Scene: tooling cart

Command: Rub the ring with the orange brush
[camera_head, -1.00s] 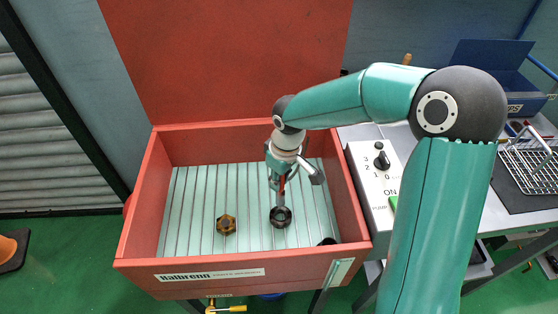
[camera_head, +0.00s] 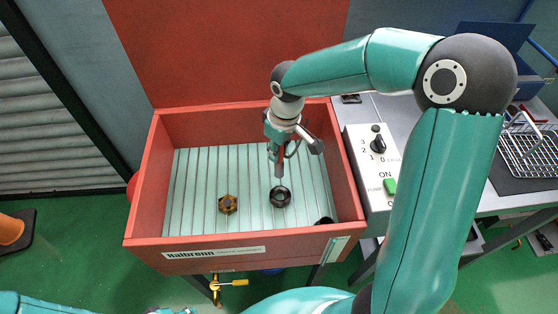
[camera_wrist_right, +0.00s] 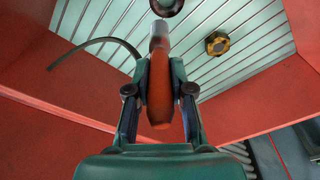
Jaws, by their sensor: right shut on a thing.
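The black ring (camera_head: 280,196) lies on the slatted floor of the red wash basin; it also shows at the top of the right wrist view (camera_wrist_right: 167,5). My right gripper (camera_head: 277,150) is shut on the orange brush (camera_wrist_right: 159,90), above the ring. The brush's grey tip points down at the ring's far edge. I cannot tell whether it touches. My left gripper is not visible; only teal parts of mine show along the bottom edge.
A brass hexagonal part (camera_head: 228,204) lies left of the ring. A dark object (camera_head: 325,221) sits near the basin's front right. The red basin walls (camera_head: 215,258) surround the work. A control box (camera_head: 378,155) and a wire basket (camera_head: 528,150) stand to the right.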

